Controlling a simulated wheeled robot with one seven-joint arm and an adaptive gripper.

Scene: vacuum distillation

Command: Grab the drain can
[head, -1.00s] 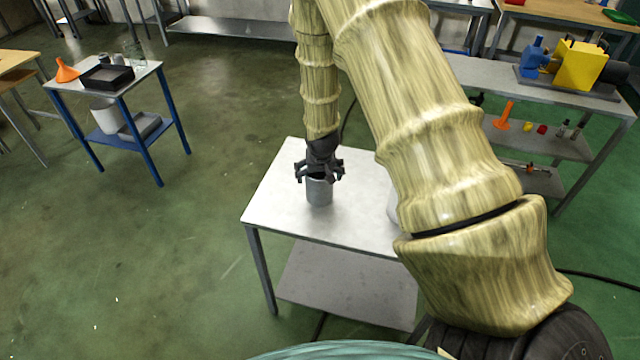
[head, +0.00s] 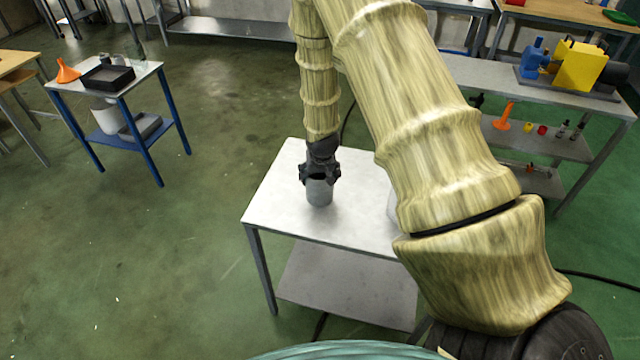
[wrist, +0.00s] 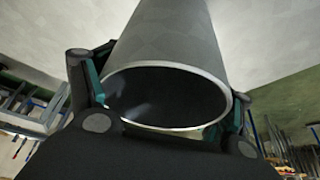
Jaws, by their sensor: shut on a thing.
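The drain can (head: 319,192) is a grey metal cylinder with an open top, upright at the metal table (head: 273,203). My gripper (head: 320,174) is above it with the fingers around its upper part, shut on it. In the wrist view the can (wrist: 172,50) fills the middle, its round rim and dark inside facing the camera. The gripper's fingers (wrist: 168,105) press on the can from both sides near the rim. I cannot tell whether the can's base touches the tabletop.
A pale object (head: 393,207) on the table is mostly hidden behind my arm. A blue-legged cart (head: 148,78) with a black tray (head: 107,78) and an orange funnel (head: 67,71) stands at the left. A bench with a yellow machine (head: 580,65) is at the right. The table's left part is clear.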

